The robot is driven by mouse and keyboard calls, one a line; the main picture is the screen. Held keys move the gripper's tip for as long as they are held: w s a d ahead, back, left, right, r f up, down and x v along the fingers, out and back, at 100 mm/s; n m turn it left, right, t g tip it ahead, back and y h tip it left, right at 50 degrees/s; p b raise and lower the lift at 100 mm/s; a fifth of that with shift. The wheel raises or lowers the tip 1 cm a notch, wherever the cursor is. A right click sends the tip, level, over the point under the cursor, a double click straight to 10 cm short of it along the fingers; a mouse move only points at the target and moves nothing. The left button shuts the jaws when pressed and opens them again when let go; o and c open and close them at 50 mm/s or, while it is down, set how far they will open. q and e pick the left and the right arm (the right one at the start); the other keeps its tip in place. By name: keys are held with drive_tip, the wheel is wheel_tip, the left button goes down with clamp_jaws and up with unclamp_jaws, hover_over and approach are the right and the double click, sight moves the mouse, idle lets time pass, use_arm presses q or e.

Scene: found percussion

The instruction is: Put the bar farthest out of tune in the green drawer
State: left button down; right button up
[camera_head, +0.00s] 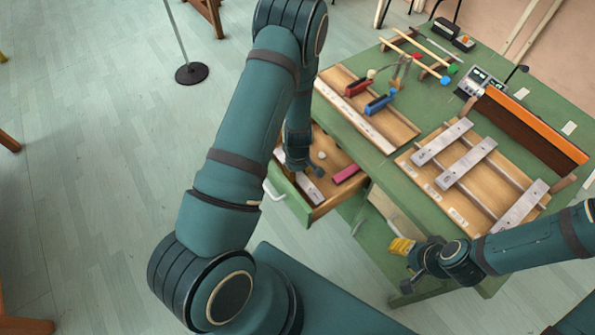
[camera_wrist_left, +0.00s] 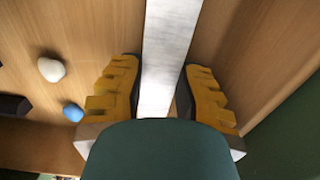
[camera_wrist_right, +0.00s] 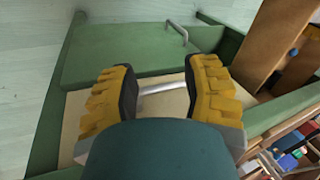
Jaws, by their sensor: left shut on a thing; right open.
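The green drawer (camera_head: 289,202) stands pulled out from the table's left side, its wooden inside showing. My left gripper (camera_head: 299,166) is down in it, mostly hidden by its own arm in the head view. A silver metal bar (camera_head: 312,190) lies in the drawer beneath it. In the left wrist view the bar (camera_wrist_left: 170,55) runs between the yellow fingers (camera_wrist_left: 160,95), which are shut on it. Three more silver bars (camera_head: 466,161) lie across the wooden frame (camera_head: 420,185) on the table. My right gripper (camera_head: 402,247) is open and empty by the table's front edge.
A pink block (camera_head: 346,174) and a white ball (camera_head: 322,155) lie in the drawer. A wooden board with red and blue clamps (camera_head: 380,103) lies behind on the green table (camera_head: 408,188). The right wrist view shows a beige panel with a metal handle (camera_wrist_right: 163,88).

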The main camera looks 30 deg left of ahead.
use_arm(q)
drive_tip(key=shift+f, duration=0.4)
drive_tip(key=c, duration=0.7)
unclamp_jaws()
wheel_tip(320, 180, up, 12)
drive_tip(key=shift+r, duration=0.1)
